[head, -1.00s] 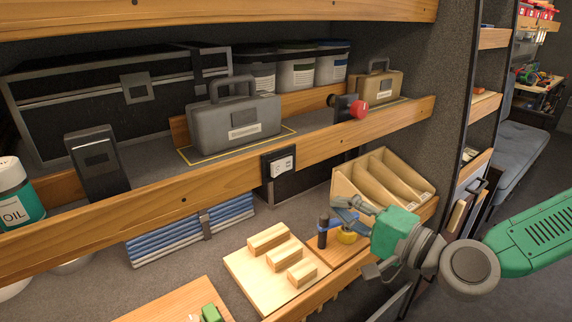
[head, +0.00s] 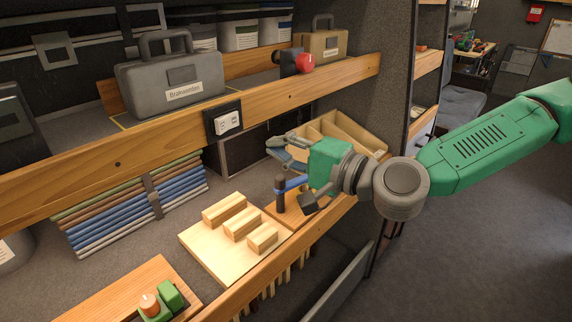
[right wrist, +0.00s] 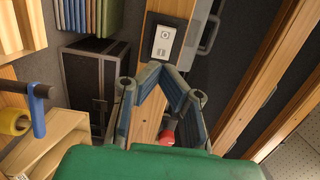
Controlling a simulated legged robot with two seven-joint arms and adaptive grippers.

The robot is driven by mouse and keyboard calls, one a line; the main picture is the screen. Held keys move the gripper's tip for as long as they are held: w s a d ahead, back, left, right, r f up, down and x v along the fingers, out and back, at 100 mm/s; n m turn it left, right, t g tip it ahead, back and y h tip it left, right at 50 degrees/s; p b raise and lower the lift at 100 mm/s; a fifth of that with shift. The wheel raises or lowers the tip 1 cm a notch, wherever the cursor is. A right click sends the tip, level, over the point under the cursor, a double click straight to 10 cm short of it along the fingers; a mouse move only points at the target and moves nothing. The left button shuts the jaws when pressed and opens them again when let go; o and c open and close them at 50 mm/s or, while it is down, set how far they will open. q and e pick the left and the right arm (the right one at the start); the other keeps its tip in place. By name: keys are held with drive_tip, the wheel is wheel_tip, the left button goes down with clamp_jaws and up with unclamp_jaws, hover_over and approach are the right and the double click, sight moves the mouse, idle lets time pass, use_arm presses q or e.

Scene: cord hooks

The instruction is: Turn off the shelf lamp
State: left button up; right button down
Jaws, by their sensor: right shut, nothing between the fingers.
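A switch plate with a white rocker in a black frame (head: 226,121) is fixed to the front board of the shelf. In the right wrist view the switch (right wrist: 165,43) lies straight ahead, beyond my fingertips. My right gripper (head: 272,149) is to the right of and a little below the switch, apart from it. In the right wrist view its fingers (right wrist: 154,68) meet at the tips, shut and empty. No lamp can be made out for certain. My left gripper is not in view.
A grey case (head: 172,88) stands on the shelf.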

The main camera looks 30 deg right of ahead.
sight(224, 128)
drive_tip(key=p+x, duration=0.1)
drive_tip(key=x, duration=1)
drive_tip(key=shift+s+r, duration=0.1)
drive_tip(key=shift+r, duration=0.05)
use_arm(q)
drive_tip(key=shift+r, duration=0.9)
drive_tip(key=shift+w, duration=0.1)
use_arm(e)
drive_tip(key=shift+a, duration=0.1)
